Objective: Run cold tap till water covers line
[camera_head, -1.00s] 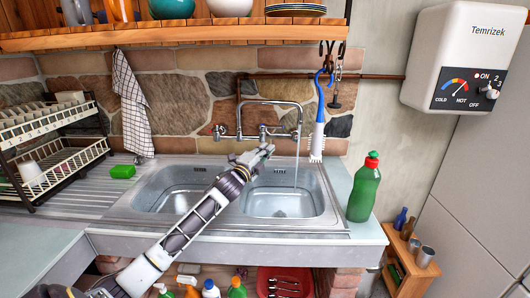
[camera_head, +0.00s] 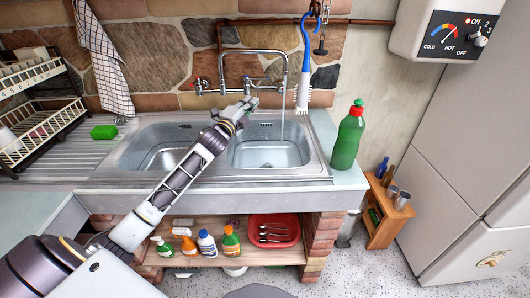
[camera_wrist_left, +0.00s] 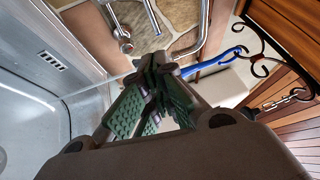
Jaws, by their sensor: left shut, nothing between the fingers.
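The wall-mounted mixer tap (camera_head: 252,52) arches over the double sink (camera_head: 130,160). Its right handle (camera_head: 247,86) is close beyond my left gripper (camera_head: 246,106); contact cannot be told. A thin water stream (camera_head: 283,115) falls from the spout into the right basin (camera_head: 270,154), where shallow water seems to lie. I cannot make out a line there. My left gripper is shut and empty. In the left wrist view, its green-padded fingers (camera_wrist_left: 150,98) meet below a chrome tap part (camera_wrist_left: 123,32), with the stream to their left.
A green bottle (camera_head: 348,137) stands on the counter right of the sink. A blue-handled brush (camera_head: 306,60) hangs beside the spout. A dish rack (camera_head: 42,110) and green sponge (camera_head: 104,132) are at left. Cleaning bottles and a red tray (camera_head: 273,230) sit below.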

